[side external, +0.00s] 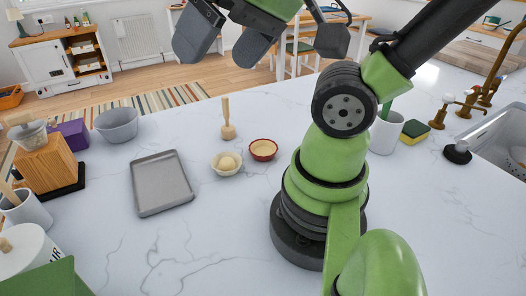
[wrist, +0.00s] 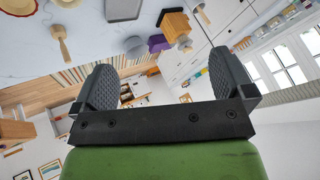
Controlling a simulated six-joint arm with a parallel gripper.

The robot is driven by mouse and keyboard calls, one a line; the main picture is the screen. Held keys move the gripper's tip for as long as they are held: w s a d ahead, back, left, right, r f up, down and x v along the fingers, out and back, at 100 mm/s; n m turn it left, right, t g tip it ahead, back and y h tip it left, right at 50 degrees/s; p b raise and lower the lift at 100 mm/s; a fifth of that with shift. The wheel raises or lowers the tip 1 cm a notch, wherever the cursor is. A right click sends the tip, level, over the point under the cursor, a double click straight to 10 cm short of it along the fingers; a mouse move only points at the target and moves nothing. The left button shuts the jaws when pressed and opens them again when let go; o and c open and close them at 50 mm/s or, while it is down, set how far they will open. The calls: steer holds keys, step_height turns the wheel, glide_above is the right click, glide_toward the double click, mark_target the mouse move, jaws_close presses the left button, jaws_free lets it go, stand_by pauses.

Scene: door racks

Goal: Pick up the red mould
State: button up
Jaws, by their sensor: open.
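The red mould (side external: 263,149) is a small round dish with a pale filling, standing on the white marble counter in the side view. In the wrist view the red mould (wrist: 17,7) shows at the top left corner, cut off by the edge. A white mould (side external: 226,164) with a pale rounded lump stands just left of it in the side view. My gripper (side external: 226,48) is open and empty, high above the counter's far edge and well above the moulds. Its two dark fingers also show spread apart in the wrist view (wrist: 165,78).
A wooden pestle-like tool (side external: 228,122) stands upright behind the moulds. A grey tray (side external: 161,183) lies to the left, with a grey bowl (side external: 117,125) behind it. A wooden block (side external: 48,166) is farther left. The front middle counter is clear.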

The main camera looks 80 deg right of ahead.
steer(key=w+d+f+m+g+h, duration=0.25)
steer(key=w+d+m, duration=0.2)
steer(key=m, duration=0.25)
steer(key=m+g, duration=0.5)
steer(key=m, duration=1.6)
glide_above(263, 151)
step_height(263, 151, down, 18)
steer(key=shift+y, duration=0.25)
steer(key=f, duration=0.4)
steer(key=shift+s, duration=0.2)
steer(key=shift+w+f, duration=0.1)
steer(key=shift+f, duration=3.2)
steer(key=c, duration=1)
